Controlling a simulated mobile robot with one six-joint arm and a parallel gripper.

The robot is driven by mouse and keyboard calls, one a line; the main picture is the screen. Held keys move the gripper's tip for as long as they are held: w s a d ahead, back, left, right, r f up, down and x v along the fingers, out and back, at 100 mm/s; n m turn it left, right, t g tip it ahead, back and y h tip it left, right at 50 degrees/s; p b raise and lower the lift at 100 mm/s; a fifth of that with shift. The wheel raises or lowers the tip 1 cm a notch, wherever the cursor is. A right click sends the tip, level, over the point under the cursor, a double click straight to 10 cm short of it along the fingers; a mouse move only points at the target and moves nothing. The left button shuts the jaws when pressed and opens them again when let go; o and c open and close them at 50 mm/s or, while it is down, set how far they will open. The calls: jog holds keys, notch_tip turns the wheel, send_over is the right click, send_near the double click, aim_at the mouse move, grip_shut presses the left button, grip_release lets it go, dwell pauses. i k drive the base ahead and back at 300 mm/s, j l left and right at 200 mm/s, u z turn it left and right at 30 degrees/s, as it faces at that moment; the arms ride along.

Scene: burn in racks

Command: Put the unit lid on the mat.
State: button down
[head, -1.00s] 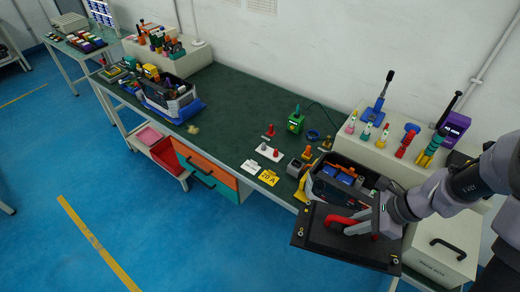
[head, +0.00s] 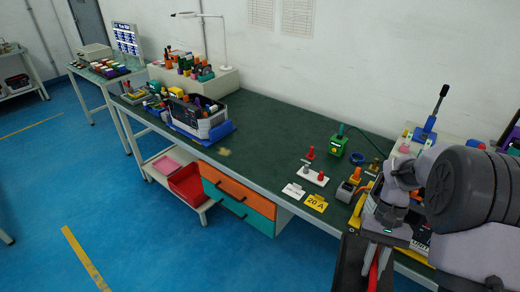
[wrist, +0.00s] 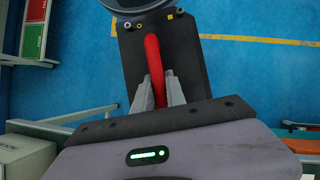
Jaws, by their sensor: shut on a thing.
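The unit lid is a black plate with a red bar handle, seen in the wrist view (wrist: 190,65) and steeply from the side in the head view (head: 350,262). My gripper (wrist: 158,92) is shut on the red handle and holds the lid in front of the bench, with blue floor beneath it. In the head view the fingers (head: 376,250) are partly hidden and the lid is cut off by the lower edge. I cannot tell for sure which surface is the mat; a dark green covering (head: 270,135) lies on the bench top.
A grey open box (head: 200,125) with tools stands on a blue base at the bench's far left. A yellow 20 A tag (head: 316,202), a white plate (head: 312,175) and a green device (head: 337,145) lie nearer. The bench middle is largely clear.

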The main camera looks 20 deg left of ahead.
aim_at(251, 162)
jog(key=i+j, duration=0.2)
jog(key=j, duration=0.2)
jog(key=i+j, duration=0.15)
jog(key=j, duration=0.2)
jog(key=i+j, duration=0.2)
jog(key=j, duration=0.2)
jog(key=i+j, duration=0.15)
jog(key=j, duration=0.2)
jog(key=i+j, duration=0.2)
jog(key=j, duration=0.2)
jog(key=i+j, duration=0.2)
jog(key=j, duration=0.15)
